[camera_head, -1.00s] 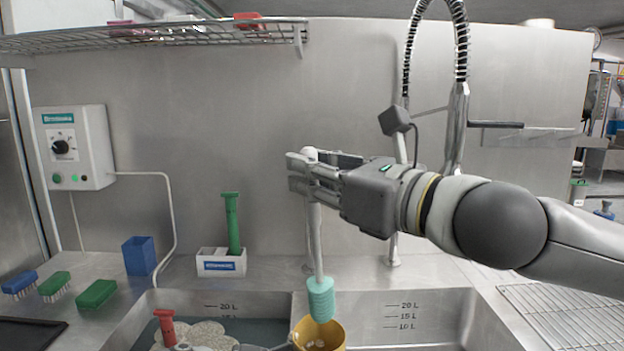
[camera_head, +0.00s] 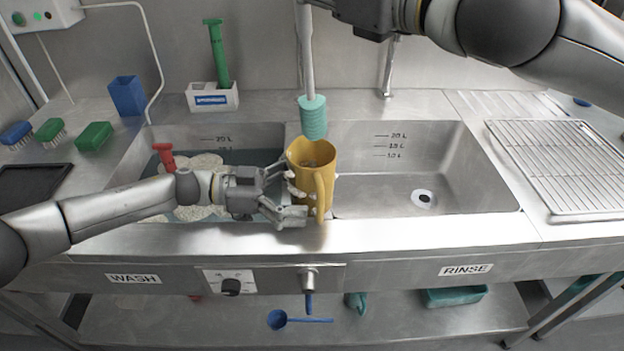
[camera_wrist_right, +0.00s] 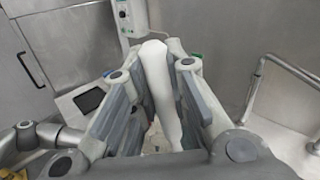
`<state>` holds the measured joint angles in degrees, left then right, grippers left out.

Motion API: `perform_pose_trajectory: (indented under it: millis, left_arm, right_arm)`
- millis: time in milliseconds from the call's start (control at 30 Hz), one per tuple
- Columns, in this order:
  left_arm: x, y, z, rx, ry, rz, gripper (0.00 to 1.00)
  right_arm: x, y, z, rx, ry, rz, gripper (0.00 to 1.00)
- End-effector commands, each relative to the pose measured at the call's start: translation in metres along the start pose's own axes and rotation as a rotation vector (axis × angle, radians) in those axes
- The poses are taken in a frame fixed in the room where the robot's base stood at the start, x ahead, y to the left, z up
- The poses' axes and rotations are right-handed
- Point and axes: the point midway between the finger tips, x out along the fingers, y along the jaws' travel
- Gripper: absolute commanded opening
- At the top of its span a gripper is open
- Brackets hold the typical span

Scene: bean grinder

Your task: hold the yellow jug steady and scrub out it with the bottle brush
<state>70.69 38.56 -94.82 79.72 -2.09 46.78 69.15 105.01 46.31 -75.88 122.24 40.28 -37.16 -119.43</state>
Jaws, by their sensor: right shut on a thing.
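The yellow jug (camera_head: 299,154) is upright with its mouth up, at the divider between the two sink basins. The bottle brush has a white handle and a teal head (camera_head: 313,118). It hangs upright with the head just above the jug's mouth, apart from it. My right gripper (camera_wrist_right: 152,62) is shut on the brush handle (camera_wrist_right: 160,95) in the right wrist view. In the head view its fingers are mostly cut off by the top edge.
The rinse basin (camera_head: 385,185) is empty. A white holder (camera_head: 212,98) with a green brush stands behind. A wire rack (camera_head: 560,165) lies at right.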

Motion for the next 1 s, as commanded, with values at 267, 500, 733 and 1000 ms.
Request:
perform_pose_trajectory:
  millis: [267, 500, 733, 1000]
  left_arm:
    - [0.0, 0.0, 0.0, 0.0, 0.0, 0.0, 1.0]
    - [-0.017, -0.001, 0.001, 0.0, -0.001, -0.004, 1.0]
    - [-0.066, -0.001, 0.001, -0.001, -0.002, -0.005, 1.0]
    - [-0.11, -0.001, 0.001, -0.001, -0.001, -0.002, 1.0]
  right_arm:
    - [0.0, 0.0, 0.0, 0.0, -0.001, 0.0, 0.0]
    - [0.0, 0.0, 0.001, 0.0, -0.001, 0.0, 0.0]
    - [0.0, 0.0, 0.001, -0.001, -0.001, 0.0, 0.0]
    - [0.0, 0.0, 0.001, -0.001, -0.001, 0.0, 0.0]
